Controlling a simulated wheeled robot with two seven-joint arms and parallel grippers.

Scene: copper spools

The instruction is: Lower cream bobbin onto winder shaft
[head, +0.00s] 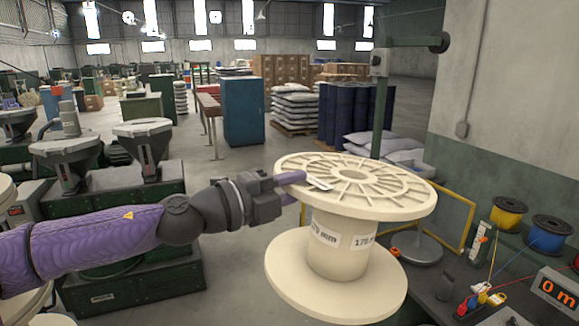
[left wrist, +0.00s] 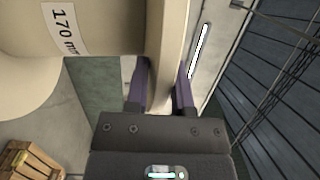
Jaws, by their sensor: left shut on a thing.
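The cream bobbin (head: 342,245) is a large spool with two round flanges and a label on its core, upright in the head view. My left gripper (head: 298,187) is shut on the rim of its upper flange, one finger above and one below. The left wrist view shows the flange (left wrist: 167,50) between the two purple fingers (left wrist: 162,88). Below and behind the bobbin is a grey round plate (head: 418,248) on the bench, partly hidden by the bobbin. I cannot make out the winder shaft; it may be hidden behind the bobbin. My right gripper is out of view.
A bench on the right holds a yellow spool (head: 508,212), a blue spool (head: 549,234) and a red digital counter (head: 558,291). A green post (head: 382,105) with a top arm rises behind the bobbin. A yellow frame (head: 455,218) stands beside it.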

